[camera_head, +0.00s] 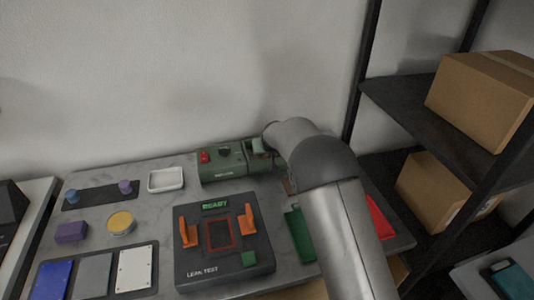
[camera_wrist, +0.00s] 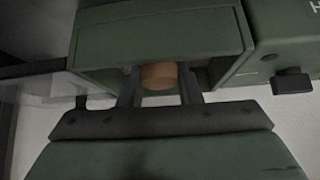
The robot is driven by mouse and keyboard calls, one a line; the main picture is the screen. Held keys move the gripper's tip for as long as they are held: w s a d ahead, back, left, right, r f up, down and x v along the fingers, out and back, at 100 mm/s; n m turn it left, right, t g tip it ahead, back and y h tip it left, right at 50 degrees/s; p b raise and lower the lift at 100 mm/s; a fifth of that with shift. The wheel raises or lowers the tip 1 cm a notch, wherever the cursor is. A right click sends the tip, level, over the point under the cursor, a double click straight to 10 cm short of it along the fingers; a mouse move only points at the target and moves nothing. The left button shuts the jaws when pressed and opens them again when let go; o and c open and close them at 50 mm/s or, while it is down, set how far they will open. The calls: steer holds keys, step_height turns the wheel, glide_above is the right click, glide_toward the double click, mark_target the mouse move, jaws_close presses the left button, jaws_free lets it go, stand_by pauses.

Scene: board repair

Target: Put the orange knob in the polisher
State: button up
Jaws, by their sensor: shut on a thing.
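The polisher (camera_head: 226,166) is a green machine with a red button and a dark dial, at the back of the table in the head view. Its open compartment fills the upper part of the wrist view (camera_wrist: 160,22). My gripper (camera_wrist: 159,78) is shut on the orange knob (camera_wrist: 158,76), which looks brownish-orange in the shade. The fingertips and the knob are at the mouth of the compartment, below its upper edge. I cannot tell whether the knob touches the inside. In the head view my arm hides the knob and most of the gripper.
A black test unit (camera_head: 224,268) with orange clamps stands in front of the polisher. A white tray (camera_head: 166,180), a yellow tin (camera_head: 121,223) and a purple block (camera_head: 71,232) are on the left. A green bin (camera_head: 300,234) and a red bin (camera_head: 379,217) flank my arm. Shelves with boxes (camera_head: 484,94) stand right.

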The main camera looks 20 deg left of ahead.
steer(key=shift+f, duration=0.65)
steer(key=shift+f, duration=0.15)
steer(key=o, duration=0.9)
steer(key=shift+o, duration=0.2)
steer(key=shift+r, duration=0.3)
steer(key=v, duration=1.2)
steer(key=shift+b, duration=0.45)
steer(key=shift+f, duration=0.1)
